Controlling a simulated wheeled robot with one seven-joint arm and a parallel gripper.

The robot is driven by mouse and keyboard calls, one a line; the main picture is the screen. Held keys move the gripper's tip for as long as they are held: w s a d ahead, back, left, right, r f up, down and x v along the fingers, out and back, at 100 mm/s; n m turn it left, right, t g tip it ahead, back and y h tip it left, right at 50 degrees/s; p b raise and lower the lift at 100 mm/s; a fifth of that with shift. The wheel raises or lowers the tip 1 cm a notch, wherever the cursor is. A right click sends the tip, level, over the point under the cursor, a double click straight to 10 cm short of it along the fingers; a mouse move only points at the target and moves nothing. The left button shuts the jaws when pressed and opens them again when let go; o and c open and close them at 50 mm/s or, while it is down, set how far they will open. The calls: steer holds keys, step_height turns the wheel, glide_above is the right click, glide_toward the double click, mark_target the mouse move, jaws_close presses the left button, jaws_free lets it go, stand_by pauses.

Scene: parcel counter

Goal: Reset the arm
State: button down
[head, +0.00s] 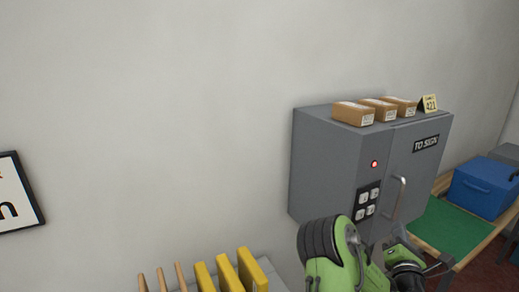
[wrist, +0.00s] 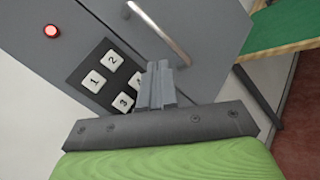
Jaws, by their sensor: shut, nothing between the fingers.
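My gripper (wrist: 160,82) is shut and empty in the wrist view. Its fingertips are in front of the grey cabinet (wrist: 200,30), close to the keypad (wrist: 108,78) and the metal door handle (wrist: 160,32); I cannot tell whether they touch anything. In the head view my green arm is at the lower right, before the cabinet (head: 325,150), and the fingers are hard to make out. The cabinet door looks closed, and a red light (head: 374,164) is lit above the keypad (head: 367,202). The handle (head: 399,198) also shows there.
A blue box (head: 484,187) is on a table with a green mat (head: 445,228) at right. Yellow upright pieces (head: 228,273) stand at the bottom.

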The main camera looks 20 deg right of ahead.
steer(key=a+r+m+g+y, duration=0.1)
steer(key=a+m+g+y, duration=0.55)
steer(key=a+m, duration=1.4)
steer(key=s+a+g+y, duration=0.1)
steer(key=s+a+y, duration=0.2)
steer(key=s+a, duration=0.4)
steer(key=s+a+g+y, duration=0.2)
steer(key=s+a, duration=0.5)
steer(key=a, duration=0.5)
steer(key=shift+r+y, duration=0.15)
steer(key=shift+y, duration=0.4)
